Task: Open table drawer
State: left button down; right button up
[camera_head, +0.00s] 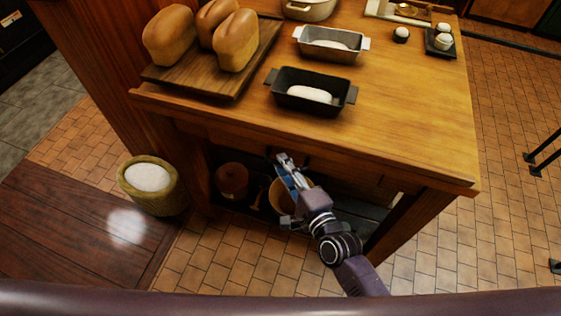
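The wooden table (400,130) fills the upper middle of the head view. Its drawer front lies in shadow under the front edge of the top, and I cannot make out the drawer's outline or how far it is pulled. My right gripper (282,160) comes up from the lower right. Its fingertips are just below the table's front edge, close to the drawer area. The fingers are small and dark there, so I cannot tell whether they touch a handle or how wide they stand. My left gripper is not in the view.
Several bread loaves (236,42) lie on a wooden board (215,82). A black loaf pan (330,105) and a grey pan (335,53) hold dough. A sack of white flour (150,185) stands left of the table. Pots (232,180) sit on the lower shelf.

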jog(key=shift+x, duration=1.15)
grip_shut()
